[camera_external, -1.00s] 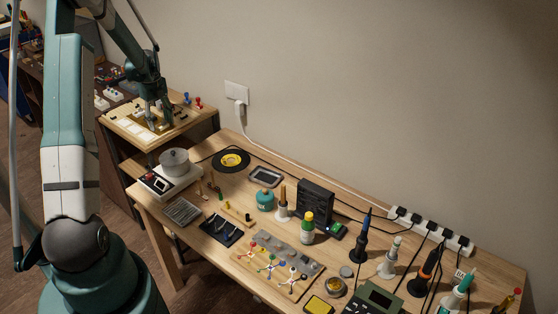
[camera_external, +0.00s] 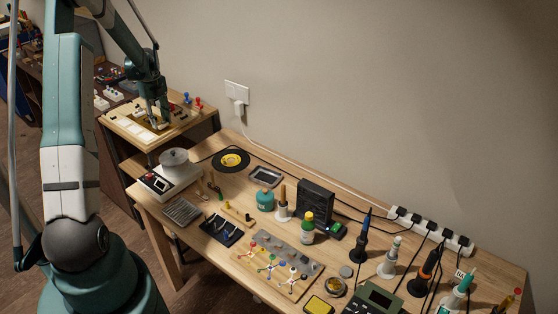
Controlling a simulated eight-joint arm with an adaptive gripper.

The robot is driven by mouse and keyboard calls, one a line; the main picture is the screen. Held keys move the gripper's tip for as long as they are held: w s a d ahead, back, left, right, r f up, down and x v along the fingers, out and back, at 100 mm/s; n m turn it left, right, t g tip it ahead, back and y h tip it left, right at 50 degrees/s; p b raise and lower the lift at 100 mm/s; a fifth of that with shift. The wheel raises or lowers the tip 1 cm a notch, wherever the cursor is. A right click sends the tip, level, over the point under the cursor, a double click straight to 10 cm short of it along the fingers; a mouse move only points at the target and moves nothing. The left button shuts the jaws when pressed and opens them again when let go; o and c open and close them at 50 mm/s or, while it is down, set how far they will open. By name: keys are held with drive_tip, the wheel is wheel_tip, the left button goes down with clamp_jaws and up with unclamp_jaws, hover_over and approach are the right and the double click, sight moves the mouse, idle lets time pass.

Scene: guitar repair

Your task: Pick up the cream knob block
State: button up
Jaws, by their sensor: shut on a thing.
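My gripper (camera_external: 160,122) points down over the wooden board with a gold-coloured recess (camera_external: 122,117) on the small side table at the upper left. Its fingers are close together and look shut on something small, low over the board. The cream knob block itself cannot be made out; the fingers hide what is between them. Pale cream rectangular pieces (camera_external: 138,133) lie in the board's front left part, just left of the fingers. Whether the held thing touches the board is too small to tell.
Blue and red knobbed pieces (camera_external: 198,103) stand right of my gripper. White blocks (camera_external: 113,95) lie on a shelf behind left.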

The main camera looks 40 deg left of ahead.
sight(161, 123)
wheel_tip(161, 123, up, 9)
drive_tip(key=shift+r, duration=0.2)
idle(0.3)
